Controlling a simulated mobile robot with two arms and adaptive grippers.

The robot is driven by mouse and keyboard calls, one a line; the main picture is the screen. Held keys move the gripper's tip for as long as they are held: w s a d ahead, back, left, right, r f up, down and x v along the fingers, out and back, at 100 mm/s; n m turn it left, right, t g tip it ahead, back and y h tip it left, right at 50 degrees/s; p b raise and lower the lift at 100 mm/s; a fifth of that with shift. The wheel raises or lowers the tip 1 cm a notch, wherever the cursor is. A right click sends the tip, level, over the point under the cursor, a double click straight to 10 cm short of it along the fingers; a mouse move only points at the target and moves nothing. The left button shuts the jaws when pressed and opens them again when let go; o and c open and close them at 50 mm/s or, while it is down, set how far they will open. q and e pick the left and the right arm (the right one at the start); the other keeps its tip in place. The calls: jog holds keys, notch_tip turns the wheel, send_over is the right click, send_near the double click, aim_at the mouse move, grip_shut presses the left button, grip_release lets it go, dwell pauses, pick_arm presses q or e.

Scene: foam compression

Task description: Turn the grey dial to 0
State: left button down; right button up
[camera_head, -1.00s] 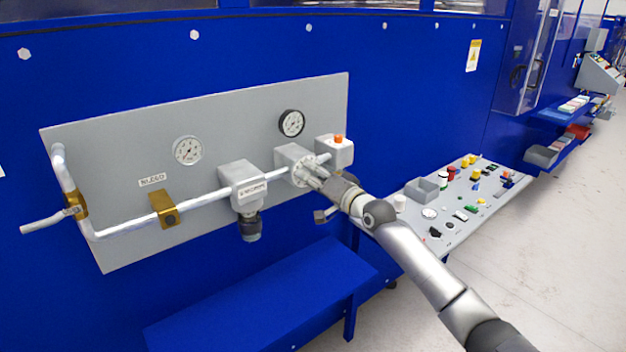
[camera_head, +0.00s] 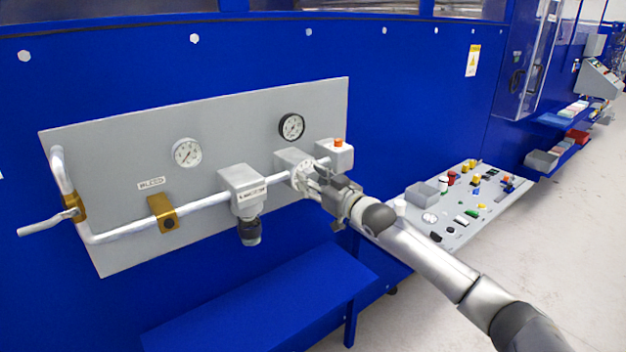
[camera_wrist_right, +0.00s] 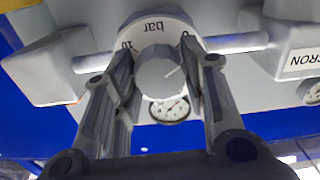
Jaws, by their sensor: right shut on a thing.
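The grey dial (camera_wrist_right: 160,72) is a round knob on a white scale plate (camera_wrist_right: 150,30) in the right wrist view. The plate reads "bar", "10" and "0", upside down in that view. A thin line on the knob's face points right and slightly up, towards the side with the 0. My right gripper (camera_wrist_right: 155,85) has a finger on each side of the knob and is shut on it. In the head view this gripper (camera_head: 311,182) is at the valve block on the grey panel, and its fingers largely hide the dial. My left gripper is not in view.
The grey panel (camera_head: 110,160) carries a pipe, two gauges (camera_head: 187,152) (camera_head: 291,127), a regulator block (camera_head: 243,185) left of the dial and a box with an orange button (camera_head: 338,143) to its right. A blue shelf (camera_head: 260,300) is below. A control board (camera_head: 470,200) stands at right.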

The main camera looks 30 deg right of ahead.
jog(key=shift+f+n, duration=0.1)
jog(key=shift+n, duration=1)
jog(key=o, duration=1)
jog(key=shift+s, duration=0.1)
jog(key=s, duration=1.2)
jog(key=shift+d, duration=0.45)
jog(key=shift+w, duration=0.1)
